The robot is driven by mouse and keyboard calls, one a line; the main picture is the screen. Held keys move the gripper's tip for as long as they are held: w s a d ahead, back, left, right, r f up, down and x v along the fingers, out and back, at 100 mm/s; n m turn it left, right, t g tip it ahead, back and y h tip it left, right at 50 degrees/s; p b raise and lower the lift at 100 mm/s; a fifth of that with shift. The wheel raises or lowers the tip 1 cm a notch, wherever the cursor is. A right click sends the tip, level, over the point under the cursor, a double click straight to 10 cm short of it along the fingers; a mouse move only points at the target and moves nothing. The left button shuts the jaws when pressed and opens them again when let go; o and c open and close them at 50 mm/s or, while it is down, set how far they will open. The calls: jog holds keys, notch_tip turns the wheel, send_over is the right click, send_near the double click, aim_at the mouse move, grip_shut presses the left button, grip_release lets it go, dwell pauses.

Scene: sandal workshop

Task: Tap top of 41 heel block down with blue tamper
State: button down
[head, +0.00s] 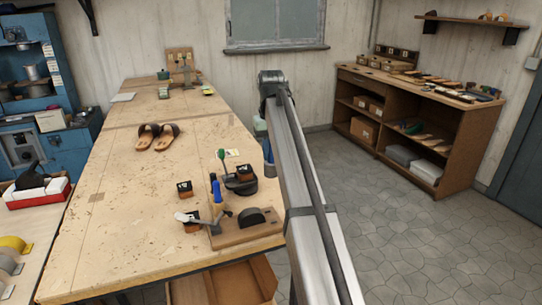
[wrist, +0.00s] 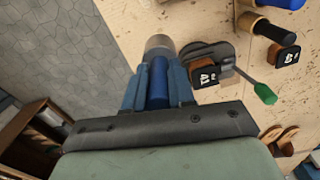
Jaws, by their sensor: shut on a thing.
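My gripper (wrist: 157,82) is shut on the blue handle of the tamper (wrist: 158,86), whose grey round head (wrist: 159,43) points away from the jaws. The 41 heel block (wrist: 206,76) is black with an orange-brown side and a white number. It sits at a dark grey rounded piece (wrist: 208,52), to the right of the tamper in the wrist view, and looks apart from it. In the head view the block (head: 245,172) is near the bench's right edge, left of my arm. My arm mostly hides the gripper there.
A green-handled tool (wrist: 263,93) lies against the dark piece. Another numbered block (wrist: 286,57) is nearby. A blue-handled tool (head: 216,189) and a wooden board (head: 262,231) with a black half-round piece stand in front.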

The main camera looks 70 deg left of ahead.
jog(key=c, duration=1.4)
grip_release()
jog(key=shift+c, duration=0.2)
grip_shut()
jog(key=shift+r, duration=0.1)
jog(key=s+a+r, duration=0.6)
jog(key=a+r, duration=0.1)
jog(key=a, duration=0.2)
jog(key=shift+d+f, duration=0.1)
jog(key=shift+f, duration=2.6)
